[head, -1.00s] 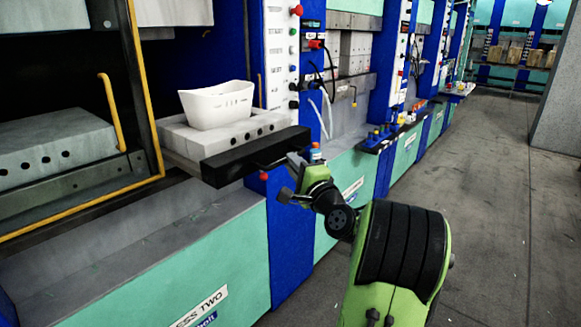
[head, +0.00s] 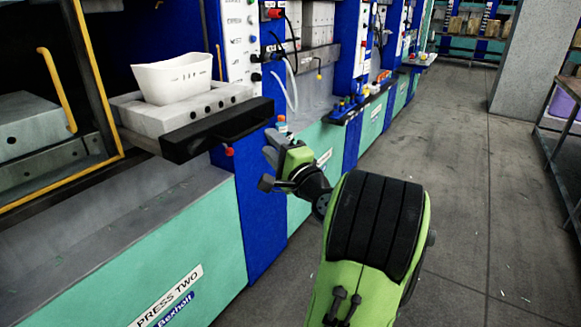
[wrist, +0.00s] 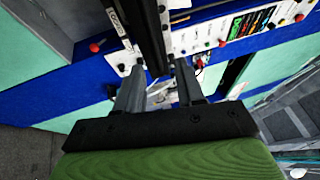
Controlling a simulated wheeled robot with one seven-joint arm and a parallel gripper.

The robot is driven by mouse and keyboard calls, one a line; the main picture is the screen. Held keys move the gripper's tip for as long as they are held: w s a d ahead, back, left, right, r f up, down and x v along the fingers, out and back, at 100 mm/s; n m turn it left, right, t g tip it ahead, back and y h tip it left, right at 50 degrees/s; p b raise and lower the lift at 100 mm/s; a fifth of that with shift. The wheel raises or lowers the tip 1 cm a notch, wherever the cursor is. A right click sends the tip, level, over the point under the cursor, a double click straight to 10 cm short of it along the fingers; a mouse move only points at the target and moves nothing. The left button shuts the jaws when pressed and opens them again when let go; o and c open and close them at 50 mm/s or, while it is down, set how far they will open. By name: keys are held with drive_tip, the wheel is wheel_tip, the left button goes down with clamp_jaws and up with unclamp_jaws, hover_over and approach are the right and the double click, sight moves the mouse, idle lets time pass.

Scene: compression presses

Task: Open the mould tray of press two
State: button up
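The mould tray (head: 140,140) of press two sticks out of the press front, with a thick black bar handle (head: 215,130) across its front. A pale block with holes (head: 215,103) lies on it, and a white tub (head: 172,80) stands on the block. My gripper (head: 270,143) is just below and in front of the handle's right end. In the wrist view its two grey fingers (wrist: 158,82) stand apart, with nothing clamped between them. The black bar (wrist: 150,30) shows beyond the fingertips, in line with the gap. A label reading PRESS TWO (head: 168,294) is on the green base.
A yellow-edged guard frame (head: 97,90) with a yellow handle (head: 57,90) is left of the tray. A control panel (head: 240,45) is behind it. A rack with a purple bin (head: 563,102) stands at the right. The floor (head: 450,190) between is clear.

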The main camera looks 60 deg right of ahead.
drive_tip(key=b+v, duration=0.3)
drive_tip(key=v, duration=0.7)
drive_tip(key=shift+b, duration=0.3)
drive_tip(key=shift+w, duration=0.1)
